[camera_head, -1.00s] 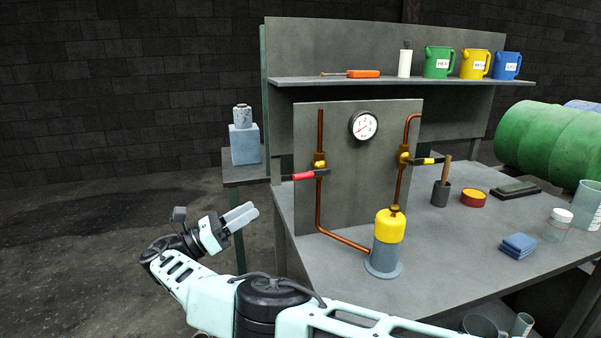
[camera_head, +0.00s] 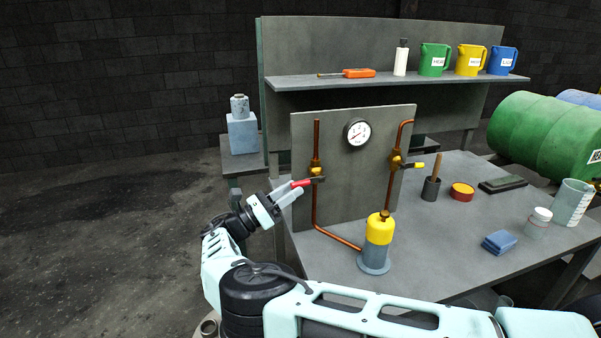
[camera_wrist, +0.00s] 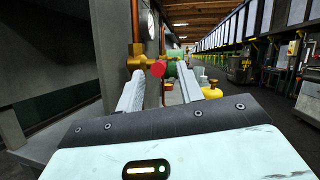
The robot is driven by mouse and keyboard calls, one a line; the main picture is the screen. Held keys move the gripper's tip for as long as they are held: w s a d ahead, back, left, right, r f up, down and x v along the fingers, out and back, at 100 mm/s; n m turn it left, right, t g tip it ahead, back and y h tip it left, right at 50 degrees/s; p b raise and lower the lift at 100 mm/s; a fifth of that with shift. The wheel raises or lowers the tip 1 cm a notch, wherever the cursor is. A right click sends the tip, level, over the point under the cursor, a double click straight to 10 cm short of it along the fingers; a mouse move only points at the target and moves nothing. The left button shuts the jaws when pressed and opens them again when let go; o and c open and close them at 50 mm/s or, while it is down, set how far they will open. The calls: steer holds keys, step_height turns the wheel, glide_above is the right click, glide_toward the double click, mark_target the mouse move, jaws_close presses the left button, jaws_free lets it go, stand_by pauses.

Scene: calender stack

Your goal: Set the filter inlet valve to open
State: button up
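A red-handled valve (camera_head: 301,183) sits on the left copper pipe (camera_head: 315,210) of the upright grey panel. Its red handle points left, across the pipe. A yellow-handled valve (camera_head: 419,165) is on the right pipe, its handle pointing right. The filter (camera_head: 379,230), grey with a yellow top, stands below; the left pipe runs to its lower side. My gripper (camera_head: 292,191) is open at the red handle. In the wrist view, the handle's red end (camera_wrist: 158,69) shows between the spread fingers (camera_wrist: 160,92), with the brass valve body (camera_wrist: 136,56) behind. I cannot tell whether the fingers touch it.
A pressure gauge (camera_head: 357,132) is on the panel (camera_head: 345,202) between the pipes. A blue cloth (camera_head: 499,242), a jar (camera_head: 538,222) and a red tin (camera_head: 462,190) stand on the right of the bench. Jugs line the shelf (camera_head: 390,83). Open floor lies left of the bench.

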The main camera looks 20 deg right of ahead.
mark_target(301, 184)
steer(key=shift+p+x, duration=0.65)
steer(key=shift+x, duration=1.15)
jaws_close()
steer(key=shift+f, duration=0.1)
